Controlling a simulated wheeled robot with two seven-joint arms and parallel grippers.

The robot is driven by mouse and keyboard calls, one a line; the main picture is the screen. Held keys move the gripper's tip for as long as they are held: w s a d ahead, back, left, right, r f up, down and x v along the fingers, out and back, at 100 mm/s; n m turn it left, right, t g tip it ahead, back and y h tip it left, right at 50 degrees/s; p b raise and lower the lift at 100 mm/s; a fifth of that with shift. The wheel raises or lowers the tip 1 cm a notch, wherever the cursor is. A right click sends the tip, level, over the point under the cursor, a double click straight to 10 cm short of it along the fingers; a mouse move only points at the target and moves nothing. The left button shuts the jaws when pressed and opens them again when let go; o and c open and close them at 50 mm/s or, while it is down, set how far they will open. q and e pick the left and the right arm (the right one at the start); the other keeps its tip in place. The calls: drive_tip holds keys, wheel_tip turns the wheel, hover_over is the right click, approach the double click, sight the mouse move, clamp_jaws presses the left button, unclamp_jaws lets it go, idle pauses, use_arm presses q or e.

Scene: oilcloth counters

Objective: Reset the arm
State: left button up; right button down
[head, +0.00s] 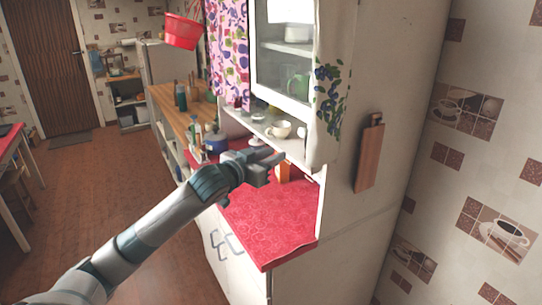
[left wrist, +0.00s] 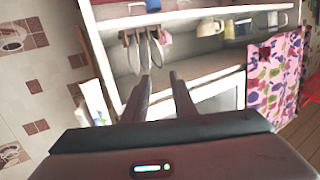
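My left arm reaches in from the lower left of the head view. Its gripper (head: 272,160) is above the red-topped counter (head: 270,219), in front of the cabinet's lower recess. In the left wrist view the two dark fingers (left wrist: 160,85) stand apart with nothing between them, so the gripper is open and empty. My right gripper is in neither view.
A cabinet (head: 371,104) stands close, with a cutting board (head: 370,155) on its side. Cups (head: 280,129) stand on its shelf; an orange object (head: 283,172) is behind the gripper. Hanging utensils (left wrist: 143,52) and patterned cloth (left wrist: 275,75) show in the wrist view. The floor (head: 92,178) at left is clear.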

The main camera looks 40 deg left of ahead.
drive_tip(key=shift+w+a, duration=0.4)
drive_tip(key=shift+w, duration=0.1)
